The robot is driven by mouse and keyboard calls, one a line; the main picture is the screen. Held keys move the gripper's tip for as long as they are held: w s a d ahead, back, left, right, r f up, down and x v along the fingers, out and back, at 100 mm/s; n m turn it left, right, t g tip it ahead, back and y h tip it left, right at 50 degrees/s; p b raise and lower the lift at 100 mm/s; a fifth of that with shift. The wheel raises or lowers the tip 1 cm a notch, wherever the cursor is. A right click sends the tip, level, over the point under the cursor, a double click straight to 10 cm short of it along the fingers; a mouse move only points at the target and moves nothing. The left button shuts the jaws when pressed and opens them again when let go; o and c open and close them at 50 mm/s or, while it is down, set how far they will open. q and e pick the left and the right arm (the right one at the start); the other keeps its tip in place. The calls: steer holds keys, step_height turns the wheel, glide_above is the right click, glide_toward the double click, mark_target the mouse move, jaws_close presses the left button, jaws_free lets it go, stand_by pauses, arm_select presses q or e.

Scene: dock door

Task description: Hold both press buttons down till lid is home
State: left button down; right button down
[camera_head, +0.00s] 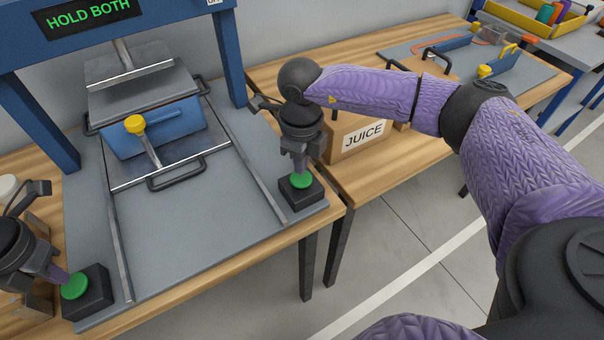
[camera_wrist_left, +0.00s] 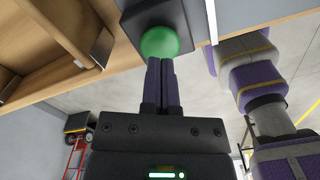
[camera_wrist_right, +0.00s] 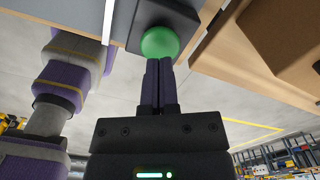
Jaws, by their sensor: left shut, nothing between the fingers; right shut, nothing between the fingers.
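The left green button (camera_head: 74,286) sits on a black box at the press's front left corner; it also shows in the left wrist view (camera_wrist_left: 159,44). My left gripper (camera_head: 62,277) is shut and empty, its fingertips at this button. The right green button (camera_head: 301,181) sits on a black box at the right; it also shows in the right wrist view (camera_wrist_right: 159,43). My right gripper (camera_head: 300,172) is shut and empty, fingertips at this button. How far either button is pressed cannot be told. A tilted metal plate (camera_head: 130,75) hangs on a shaft above a blue piece (camera_head: 180,128) with a yellow knob.
The blue press frame (camera_head: 231,60) carries a display (camera_head: 95,17) reading HOLD BOTH. A tray with black handles (camera_head: 176,178) lies between metal rails. A JUICE box (camera_head: 352,141) stands behind my right forearm. Tools and a yellow bin (camera_head: 526,32) are further right.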

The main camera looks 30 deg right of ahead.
mark_target(301, 177)
arm_select(q)
steer(key=shift+f, duration=0.25)
steer(key=shift+f, duration=1.25)
arm_select(e)
steer(key=shift+f, duration=1.5)
steer(key=shift+r, duration=3.55)
